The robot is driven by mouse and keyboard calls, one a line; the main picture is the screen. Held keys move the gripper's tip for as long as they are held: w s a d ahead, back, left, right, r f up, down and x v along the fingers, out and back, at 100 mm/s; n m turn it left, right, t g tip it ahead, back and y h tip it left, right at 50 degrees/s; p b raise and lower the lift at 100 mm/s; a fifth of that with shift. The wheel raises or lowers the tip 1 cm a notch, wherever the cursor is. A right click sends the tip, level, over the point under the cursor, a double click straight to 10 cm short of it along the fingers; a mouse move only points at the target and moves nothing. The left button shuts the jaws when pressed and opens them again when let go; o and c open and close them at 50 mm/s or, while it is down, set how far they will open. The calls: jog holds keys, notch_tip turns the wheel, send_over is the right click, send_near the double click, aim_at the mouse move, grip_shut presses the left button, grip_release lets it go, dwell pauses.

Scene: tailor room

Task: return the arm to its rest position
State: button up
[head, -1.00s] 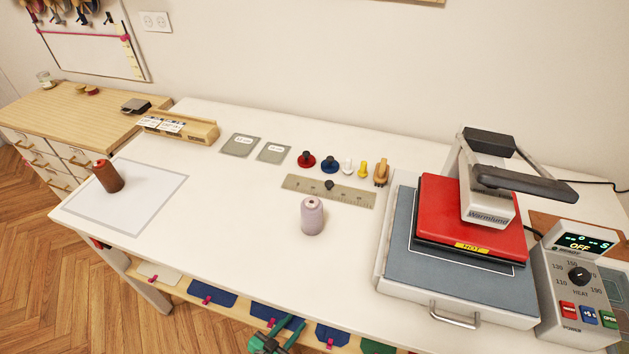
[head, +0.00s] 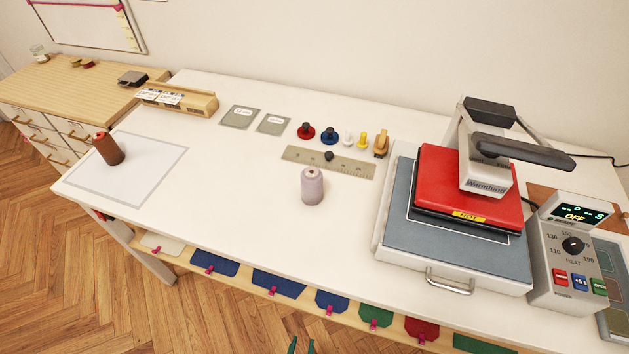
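My gripper (head: 301,345) shows only as two green fingertips at the bottom edge of the head view, in front of the table and below its shelf edge. The fingertips are apart with floor visible between them, and I see nothing held. The rest of my gripper and arm is out of the frame. The white table (head: 240,220) stands beyond it, and my gripper is clear of it.
A brown thread cone (head: 108,149) stands on a grey-outlined mat (head: 140,180). A lilac cone (head: 312,187) stands mid-table. A red heat press (head: 465,180) and its control box (head: 570,255) stand right. Coloured pieces hang below the table (head: 280,284).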

jog(key=s+d+r+t, duration=0.1)
jog(key=s+r+t, duration=0.1)
jog(key=r, duration=0.8)
jog(key=s+d+r+n+t+y, duration=0.1)
jog(key=s+r, duration=0.4)
jog(key=r, duration=0.5)
jog(key=s+d+r+n+t, duration=0.1)
jog(key=s+r+t, duration=0.2)
jog(key=r, duration=0.7)
jog(key=shift+s+d+r+y, duration=0.25)
jog(key=shift+d+r+y, duration=0.05)
jog(key=shift+d+r, duration=0.1)
